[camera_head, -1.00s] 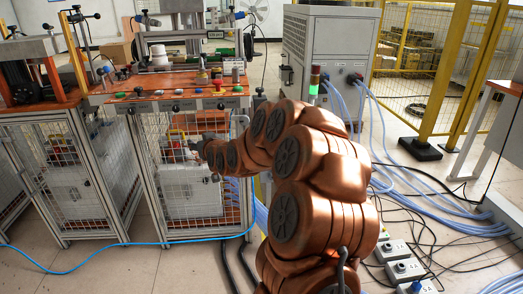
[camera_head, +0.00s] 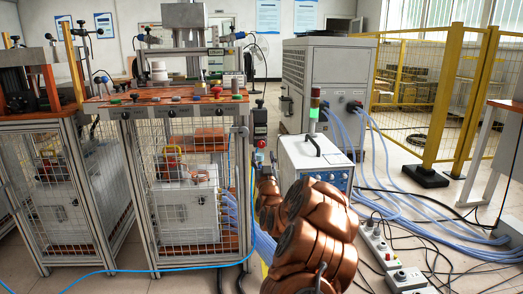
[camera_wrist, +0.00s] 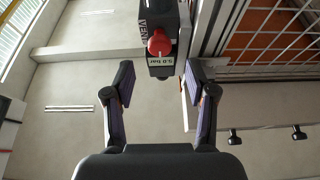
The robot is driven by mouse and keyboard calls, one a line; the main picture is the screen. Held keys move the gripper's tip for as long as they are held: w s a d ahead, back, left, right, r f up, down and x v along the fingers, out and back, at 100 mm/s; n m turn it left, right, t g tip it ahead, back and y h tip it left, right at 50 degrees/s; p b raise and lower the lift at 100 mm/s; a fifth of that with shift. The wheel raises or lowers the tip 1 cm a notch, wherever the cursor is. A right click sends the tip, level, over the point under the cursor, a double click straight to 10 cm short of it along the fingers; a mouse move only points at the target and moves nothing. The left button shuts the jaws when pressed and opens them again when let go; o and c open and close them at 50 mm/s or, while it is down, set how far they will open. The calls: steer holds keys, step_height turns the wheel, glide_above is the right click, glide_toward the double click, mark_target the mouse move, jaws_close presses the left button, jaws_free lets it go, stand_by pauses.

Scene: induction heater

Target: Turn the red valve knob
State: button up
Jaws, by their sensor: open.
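The red valve knob (camera_wrist: 159,42) is near the top centre of the wrist view, on a black valve body (camera_wrist: 161,70) with white "VENT" and "5.0 bar" labels. My gripper (camera_wrist: 159,76) is open and empty. Its two fingers stand left and right of the valve's lower end, with the knob above and between their tips in the picture; I see no contact. In the head view the dark valve unit (camera_head: 260,122) hangs beside the bench's right post, above the end of my arm.
A caged workbench (camera_head: 180,190) with an orange top stands left of my arm. A white power unit (camera_head: 318,165) stands close on the right, with pale blue hoses (camera_head: 400,210) behind it. Switch boxes (camera_head: 380,245) and cables lie on the floor at right.

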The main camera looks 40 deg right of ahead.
mark_target(262, 145)
steer(key=shift+b+x, duration=1)
steer(key=shift+x, duration=2.05)
steer(key=shift+c, duration=0.2)
jaws_close()
